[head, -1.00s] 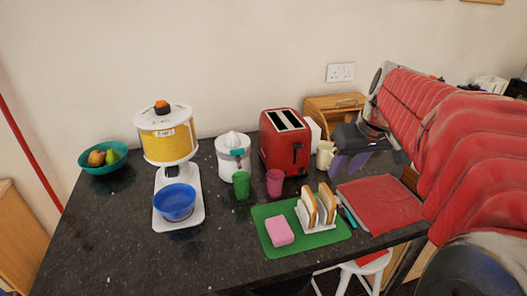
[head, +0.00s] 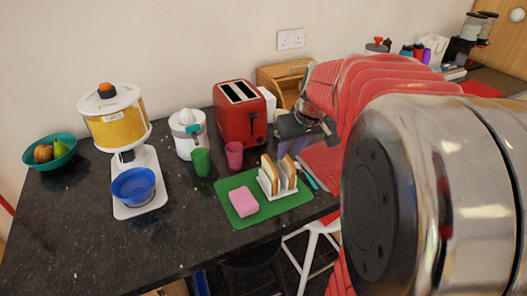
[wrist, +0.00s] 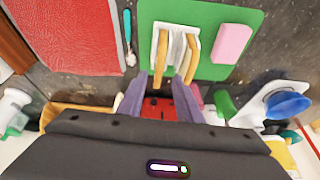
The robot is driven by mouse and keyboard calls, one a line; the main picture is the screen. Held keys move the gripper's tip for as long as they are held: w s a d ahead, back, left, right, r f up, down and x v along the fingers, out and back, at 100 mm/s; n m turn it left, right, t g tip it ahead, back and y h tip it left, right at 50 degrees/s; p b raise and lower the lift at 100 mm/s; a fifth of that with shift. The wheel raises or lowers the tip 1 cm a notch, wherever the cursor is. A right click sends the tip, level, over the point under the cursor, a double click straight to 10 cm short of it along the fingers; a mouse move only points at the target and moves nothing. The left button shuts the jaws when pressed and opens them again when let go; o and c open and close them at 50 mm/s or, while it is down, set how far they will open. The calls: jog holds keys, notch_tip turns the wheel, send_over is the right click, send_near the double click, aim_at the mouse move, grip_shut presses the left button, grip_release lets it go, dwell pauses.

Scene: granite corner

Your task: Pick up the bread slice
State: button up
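Two bread slices stand upright in a white toast rack (head: 279,191) on a green mat (head: 237,187). In the head view they are the left slice (head: 269,173) and the right slice (head: 288,171). The wrist view shows them as tan strips, the left one (wrist: 161,52) and the right one (wrist: 191,62), beyond my fingertips. My gripper (head: 292,147) hangs behind and just right of the rack. In the wrist view my gripper (wrist: 159,80) has its two purple fingers spread, with nothing held between them. The fingers look apart from the slices.
A pink sponge (head: 243,201) lies on the mat. Behind the rack stand a pink cup (head: 234,155), a green cup (head: 201,162) and a red toaster (head: 240,116). A red cloth (wrist: 70,35) and a teal-handled utensil (wrist: 128,35) lie beside the mat. The counter's front left is clear.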

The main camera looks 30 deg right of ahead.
aim_at(287, 157)
jog(key=shift+x, duration=2.6)
jog(key=shift+d, duration=0.15)
grip_shut()
